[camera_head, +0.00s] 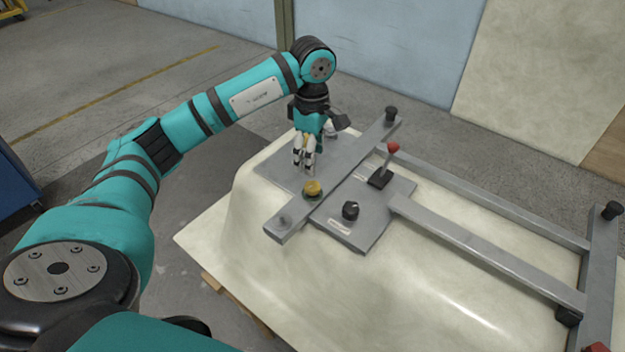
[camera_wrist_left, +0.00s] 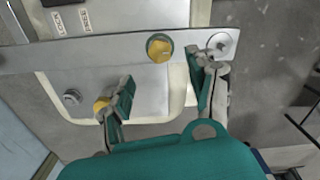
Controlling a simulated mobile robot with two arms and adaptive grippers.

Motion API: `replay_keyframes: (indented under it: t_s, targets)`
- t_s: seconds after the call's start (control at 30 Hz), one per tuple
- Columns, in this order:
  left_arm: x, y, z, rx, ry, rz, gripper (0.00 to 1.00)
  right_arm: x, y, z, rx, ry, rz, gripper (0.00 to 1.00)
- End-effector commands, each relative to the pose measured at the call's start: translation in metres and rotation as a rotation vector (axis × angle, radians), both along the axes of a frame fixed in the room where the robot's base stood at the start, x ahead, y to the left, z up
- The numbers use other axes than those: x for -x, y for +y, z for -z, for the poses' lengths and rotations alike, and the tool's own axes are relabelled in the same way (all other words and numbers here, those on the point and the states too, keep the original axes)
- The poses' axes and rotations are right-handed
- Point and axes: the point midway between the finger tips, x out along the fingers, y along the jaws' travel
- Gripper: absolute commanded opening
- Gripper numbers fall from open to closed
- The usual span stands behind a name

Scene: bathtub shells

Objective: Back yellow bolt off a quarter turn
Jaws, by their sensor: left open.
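A yellow round head with a green ring (camera_head: 313,188) sits on the grey crossbar (camera_head: 340,177); it also shows in the left wrist view (camera_wrist_left: 159,47). A second yellow head (camera_wrist_left: 101,104) shows on the metal plate (camera_wrist_left: 140,88) beside the bar, partly hidden by a finger. I cannot tell for sure which one is the yellow bolt. My left gripper (camera_head: 303,167) points down over the plate, just beyond the ringed yellow head. In the left wrist view its fingers (camera_wrist_left: 160,75) are spread, with nothing held between them. My right gripper is not in view.
A black knob (camera_head: 351,210) and a red-ball lever (camera_head: 392,147) stand on the plate across the bar. A black post (camera_head: 391,114) rises at the bar's far end. A grey bolt (camera_wrist_left: 72,97) is near the second yellow head. The pale shell (camera_head: 420,290) is clear in front.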

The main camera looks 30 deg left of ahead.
Motion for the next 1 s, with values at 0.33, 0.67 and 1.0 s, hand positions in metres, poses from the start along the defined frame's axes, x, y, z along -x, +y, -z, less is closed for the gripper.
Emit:
replay_keyframes:
  t_s: [0.33,0.67,1.0]
  targets:
    - [0.001,0.0,0.068,0.001,0.002,0.0,0.58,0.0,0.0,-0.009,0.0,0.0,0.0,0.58]
    - [0.0,0.0,0.089,0.001,0.0,0.0,0.58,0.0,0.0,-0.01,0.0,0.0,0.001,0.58]
    - [0.0,0.0,0.088,0.001,-0.001,0.0,0.39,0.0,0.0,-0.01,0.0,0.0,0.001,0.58]
